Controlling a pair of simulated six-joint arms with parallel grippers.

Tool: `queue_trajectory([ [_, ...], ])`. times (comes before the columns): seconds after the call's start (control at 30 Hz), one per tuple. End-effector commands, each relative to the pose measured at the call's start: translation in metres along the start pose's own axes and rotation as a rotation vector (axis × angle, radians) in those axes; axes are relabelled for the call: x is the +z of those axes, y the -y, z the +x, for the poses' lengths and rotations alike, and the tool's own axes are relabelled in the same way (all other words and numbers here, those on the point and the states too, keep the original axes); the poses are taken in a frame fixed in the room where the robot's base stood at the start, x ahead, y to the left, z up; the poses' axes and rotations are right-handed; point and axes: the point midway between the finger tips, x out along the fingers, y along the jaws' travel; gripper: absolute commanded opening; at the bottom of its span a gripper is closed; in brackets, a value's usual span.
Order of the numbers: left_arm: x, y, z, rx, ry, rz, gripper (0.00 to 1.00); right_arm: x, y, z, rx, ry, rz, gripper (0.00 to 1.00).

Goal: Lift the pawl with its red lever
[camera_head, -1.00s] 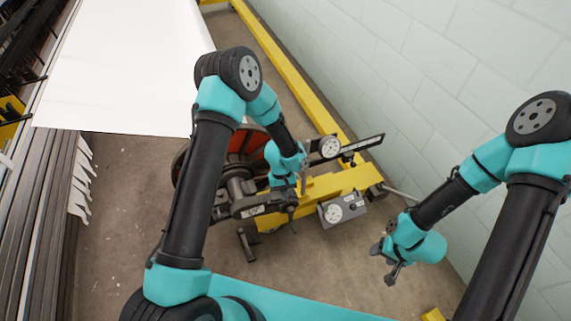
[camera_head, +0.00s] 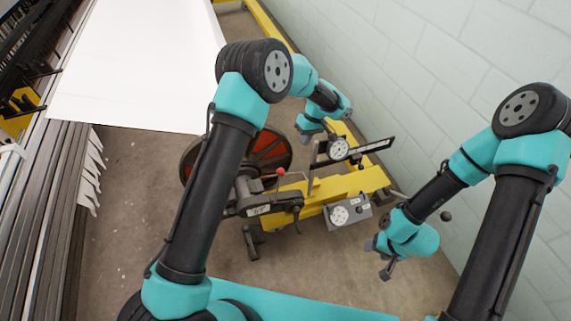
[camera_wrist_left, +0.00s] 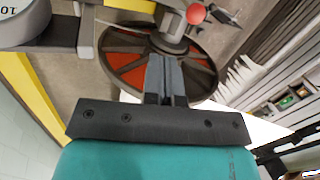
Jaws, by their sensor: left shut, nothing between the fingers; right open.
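The red lever knob (camera_head: 281,171) stands out above the dark ratchet mechanism (camera_head: 262,194) at the left end of the yellow beam. It also shows at the top of the left wrist view (camera_wrist_left: 196,14). I cannot make out the pawl clearly beneath it. My left gripper (camera_head: 307,133) is behind and to the right of the knob, apart from it. In the left wrist view its fingers (camera_wrist_left: 166,75) are together and empty, in front of the red-and-dark wheel (camera_wrist_left: 130,75). My right gripper (camera_head: 379,260) is open and empty, low at the right, away from the mechanism.
The yellow beam (camera_head: 345,188) carries an upper dial (camera_head: 339,149) and a lower dial box (camera_head: 341,214). A spoked wheel (camera_head: 268,150) stands behind the mechanism. A white sheet (camera_head: 135,65) lies at the left back. A block wall (camera_head: 440,80) bounds the right. Floor in front is open.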

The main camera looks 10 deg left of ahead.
Motion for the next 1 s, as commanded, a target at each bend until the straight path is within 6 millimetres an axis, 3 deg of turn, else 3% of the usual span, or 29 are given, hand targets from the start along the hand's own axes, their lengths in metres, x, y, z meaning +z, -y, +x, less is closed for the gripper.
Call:
queue_trajectory([
  [0.27, 0.000, 0.000, 0.003, 0.000, 0.002, 0.001, 0.00, 0.000, 0.000, 0.000, 0.000, 0.000, 0.000, 0.56],
  [0.43, 0.000, 0.000, 0.015, -0.001, 0.002, 0.002, 0.00, 0.000, 0.000, 0.000, 0.000, 0.000, 0.000, 0.56],
  [1.0, 0.001, 0.002, 0.106, -0.002, 0.004, 0.001, 0.00, 0.000, 0.000, 0.000, 0.000, 0.000, 0.000, 0.56],
])
